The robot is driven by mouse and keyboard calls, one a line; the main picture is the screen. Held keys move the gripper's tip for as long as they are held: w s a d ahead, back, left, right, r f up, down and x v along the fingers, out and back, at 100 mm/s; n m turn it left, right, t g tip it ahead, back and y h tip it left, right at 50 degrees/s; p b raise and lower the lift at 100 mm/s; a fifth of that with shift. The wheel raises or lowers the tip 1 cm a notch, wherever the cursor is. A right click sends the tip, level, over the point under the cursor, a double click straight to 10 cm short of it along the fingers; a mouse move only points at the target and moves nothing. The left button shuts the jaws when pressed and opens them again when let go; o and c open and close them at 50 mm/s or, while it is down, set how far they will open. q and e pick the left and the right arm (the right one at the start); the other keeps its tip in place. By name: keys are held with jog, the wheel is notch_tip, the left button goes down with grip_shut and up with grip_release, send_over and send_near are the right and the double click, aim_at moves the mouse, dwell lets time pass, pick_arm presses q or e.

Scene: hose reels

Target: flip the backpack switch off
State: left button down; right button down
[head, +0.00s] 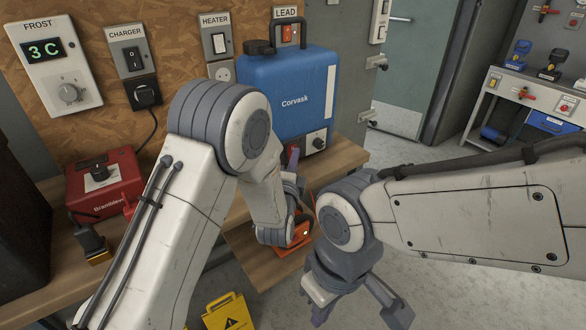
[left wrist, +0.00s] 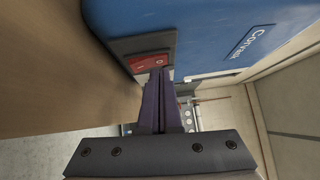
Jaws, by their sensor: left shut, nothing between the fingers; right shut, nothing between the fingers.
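The backpack (head: 285,90) is a blue unit marked Corvask, standing upright on the wooden bench. In the left wrist view its blue side (left wrist: 215,35) fills the top. Its red rocker switch (left wrist: 146,64) sits on a dark plate, with a light mark at each end. My left gripper (left wrist: 159,74) is shut and empty, its purple fingertips at the switch's right end, by the round mark. They touch it or are very close; I cannot tell which. In the head view my left gripper (head: 292,160) is beside the backpack's lower front. My right gripper (head: 350,312) is shut and empty, low over the floor.
A red box (head: 104,185) stands on the bench at left. Frost, charger, heater and lead panels (head: 130,52) are on the wall behind. An orange item (head: 296,238) is partly hidden by my left wrist. A yellow warning sign (head: 228,313) stands below. Floor at right is clear.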

pick_arm(q)
jog(key=s+r+b, duration=0.1)
jog(key=s, duration=1.1)
jog(key=shift+s+d+r, duration=0.15)
jog(key=shift+s+r, duration=0.05)
jog(key=shift+s, duration=0.15)
pick_arm(e)
jog(key=shift+s+d+f, duration=0.2)
jog(key=shift+s+f, duration=0.25)
jog(key=shift+f, duration=0.05)
jog(key=shift+a, duration=0.1)
